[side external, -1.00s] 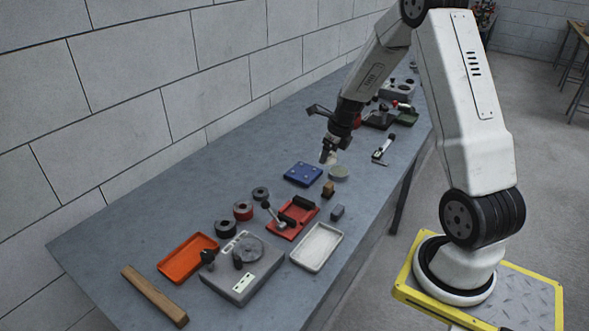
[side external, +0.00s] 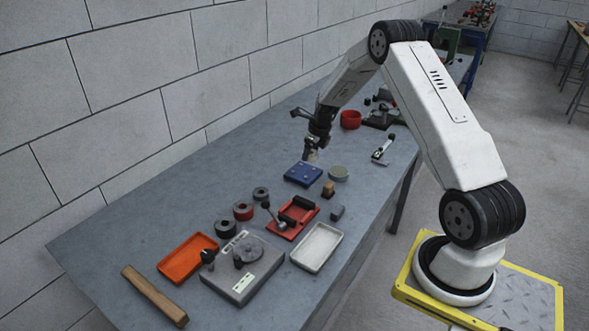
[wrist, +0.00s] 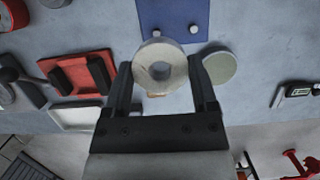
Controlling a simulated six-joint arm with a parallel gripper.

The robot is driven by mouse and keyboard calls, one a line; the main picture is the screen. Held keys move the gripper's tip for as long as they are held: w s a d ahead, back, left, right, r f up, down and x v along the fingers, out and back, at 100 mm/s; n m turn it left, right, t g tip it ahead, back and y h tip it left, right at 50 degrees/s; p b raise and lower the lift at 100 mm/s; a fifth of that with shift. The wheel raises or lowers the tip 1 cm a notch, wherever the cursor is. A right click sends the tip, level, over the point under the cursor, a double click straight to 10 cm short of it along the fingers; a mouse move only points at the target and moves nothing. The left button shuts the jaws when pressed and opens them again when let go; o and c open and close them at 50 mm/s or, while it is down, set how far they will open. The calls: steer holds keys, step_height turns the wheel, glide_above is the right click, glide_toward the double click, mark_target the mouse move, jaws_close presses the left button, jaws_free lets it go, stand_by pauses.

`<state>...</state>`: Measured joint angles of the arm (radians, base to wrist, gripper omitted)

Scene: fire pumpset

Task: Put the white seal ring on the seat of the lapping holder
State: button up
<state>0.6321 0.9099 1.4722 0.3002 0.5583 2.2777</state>
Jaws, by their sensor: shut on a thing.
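My gripper (side external: 312,153) is shut on the white seal ring (wrist: 145,69). In the wrist view the ring sits between the two fingers, its hole facing the camera. In the side view the ring (side external: 312,156) is small and partly covered by the fingers, above the far edge of a blue block. The blue block (side external: 303,174) has small pale pegs on top; it also shows in the wrist view (wrist: 165,12). A round grey-green disc (side external: 338,173) lies right of it. A grey base (side external: 262,285) carries a round grey plate. I cannot tell which is the lapping holder.
A red fixture (side external: 283,232) with black blocks, a white tray (side external: 318,248) and an orange tray (side external: 190,262) lie nearer. A brown block (side external: 328,188) and a grey block (side external: 337,212) stand close to the disc. The bench strip along the wall is clear.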

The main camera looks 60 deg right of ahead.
mark_target(313, 150)
steer(key=shift+w+d+f, duration=0.3)
steer(key=shift+w+f, duration=0.25)
steer(key=shift+f, duration=0.2)
steer(key=shift+w+d+f, duration=0.25)
steer(key=shift+w+f, duration=0.25)
steer(key=shift+f, duration=0.2)
steer(key=shift+w+d+f, duration=0.3)
steer(key=shift+w+f, duration=0.25)
steer(key=shift+f, duration=0.2)
steer(key=shift+w+d+f, duration=0.1)
steer(key=shift+w+f, duration=0.1)
steer(key=shift+f, duration=1.6)
steer(key=shift+f, duration=0.1)
steer(key=o, duration=1.2)
steer(key=shift+v, duration=6.1)
